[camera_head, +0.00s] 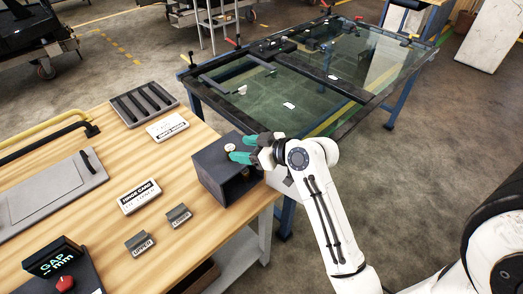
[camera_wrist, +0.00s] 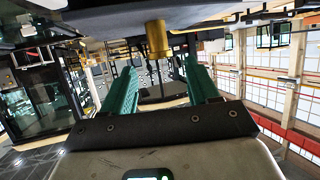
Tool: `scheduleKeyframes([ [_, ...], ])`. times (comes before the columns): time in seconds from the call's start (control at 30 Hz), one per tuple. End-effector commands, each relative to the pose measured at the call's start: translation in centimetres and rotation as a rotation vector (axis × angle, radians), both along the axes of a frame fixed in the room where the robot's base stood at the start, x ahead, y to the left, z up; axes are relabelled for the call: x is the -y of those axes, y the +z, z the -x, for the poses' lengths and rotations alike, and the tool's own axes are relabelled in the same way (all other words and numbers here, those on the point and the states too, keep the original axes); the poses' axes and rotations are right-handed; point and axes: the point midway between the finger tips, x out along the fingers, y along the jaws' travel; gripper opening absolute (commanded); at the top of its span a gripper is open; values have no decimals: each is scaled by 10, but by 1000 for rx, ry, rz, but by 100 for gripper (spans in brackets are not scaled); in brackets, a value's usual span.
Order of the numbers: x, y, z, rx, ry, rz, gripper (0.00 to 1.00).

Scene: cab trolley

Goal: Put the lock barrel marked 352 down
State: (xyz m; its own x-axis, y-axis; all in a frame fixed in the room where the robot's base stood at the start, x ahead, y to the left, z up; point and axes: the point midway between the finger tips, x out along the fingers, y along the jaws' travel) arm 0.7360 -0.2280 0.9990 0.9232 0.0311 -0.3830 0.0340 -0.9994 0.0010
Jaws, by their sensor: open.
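A brass lock barrel (camera_wrist: 157,38) shows in the wrist view, between and just beyond the green fingers, with a gap on each side. It meets a dark surface at the top of that picture. I cannot read any number on it. In the head view a small pale round top (camera_head: 230,148), probably the same barrel, shows at the dark box (camera_head: 211,172) by the fingertips. My gripper (camera_head: 240,148) is at the box's top right edge, its fingers apart. In the wrist view my gripper (camera_wrist: 158,64) is open with nothing clasped.
The wooden bench (camera_head: 115,189) holds a hinge card (camera_head: 140,197), UPPER and LOWER blocks, a grooved tray (camera_head: 144,103) and a gap gauge (camera_head: 57,262). A glass-topped frame (camera_head: 310,85) stands behind my arm. Bare wood lies left of the box.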

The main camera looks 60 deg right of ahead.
Motion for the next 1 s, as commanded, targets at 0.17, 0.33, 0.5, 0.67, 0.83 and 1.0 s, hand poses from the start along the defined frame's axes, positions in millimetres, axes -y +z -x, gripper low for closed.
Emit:
scheduleKeyframes([
  [0.17, 1, 12, 33, 0, -1, 2, 60],
  [0.33, 2, 21, 52, 1, -1, 0, 60],
  [0.5, -13, 8, 60, -65, 20, -25, 60],
  [0.67, -79, -63, 83, -400, 75, -104, 60],
  [0.83, -134, -126, 147, -823, 36, -95, 60],
  [1.0, -150, -145, 196, -1046, -55, -21, 60],
])
